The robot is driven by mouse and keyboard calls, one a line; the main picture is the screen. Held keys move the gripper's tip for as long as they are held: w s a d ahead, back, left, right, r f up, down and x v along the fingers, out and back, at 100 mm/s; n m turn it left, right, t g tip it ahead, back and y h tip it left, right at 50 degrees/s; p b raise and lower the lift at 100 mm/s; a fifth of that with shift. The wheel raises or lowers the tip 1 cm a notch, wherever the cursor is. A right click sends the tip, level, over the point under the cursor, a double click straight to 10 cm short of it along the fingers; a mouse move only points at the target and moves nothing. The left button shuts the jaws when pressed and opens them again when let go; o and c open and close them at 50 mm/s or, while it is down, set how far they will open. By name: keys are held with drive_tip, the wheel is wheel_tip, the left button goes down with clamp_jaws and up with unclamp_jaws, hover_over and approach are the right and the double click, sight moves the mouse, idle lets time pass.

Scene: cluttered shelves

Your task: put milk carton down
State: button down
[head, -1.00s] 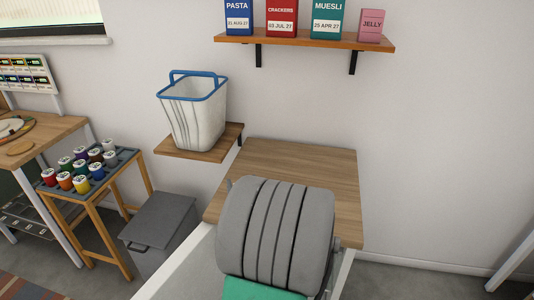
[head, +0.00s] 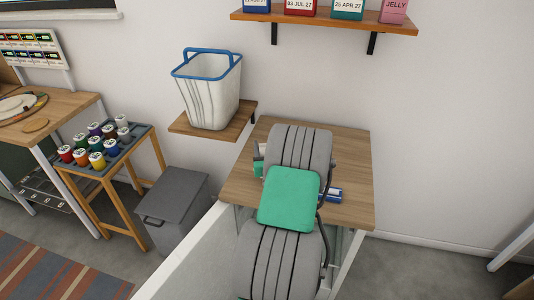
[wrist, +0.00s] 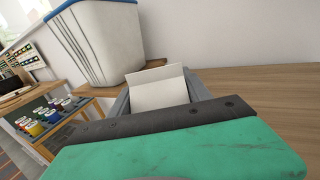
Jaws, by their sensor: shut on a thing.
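The milk carton (wrist: 157,88) shows in the wrist view as a white gabled top between the two grey fingers of my gripper (wrist: 160,98). My gripper is shut on it. The carton's lower part is hidden behind the gripper body, so I cannot tell whether it touches the wooden table (head: 350,160).
A white basket with a blue rim (head: 212,95) stands on a low wall shelf (head: 184,126) left of the table. A higher shelf (head: 330,22) holds boxes. A grey bin (head: 172,205) and a rack of paint jars (head: 100,145) stand left. The table's right side looks clear.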

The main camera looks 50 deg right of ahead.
drive_tip(key=shift+f, duration=1.35)
drive_tip(key=shift+f+b, duration=0.2)
drive_tip(key=shift+b, duration=0.1)
drive_tip(key=shift+c, duration=2.4)
unclamp_jaws()
drive_tip(key=shift+s, duration=0.1)
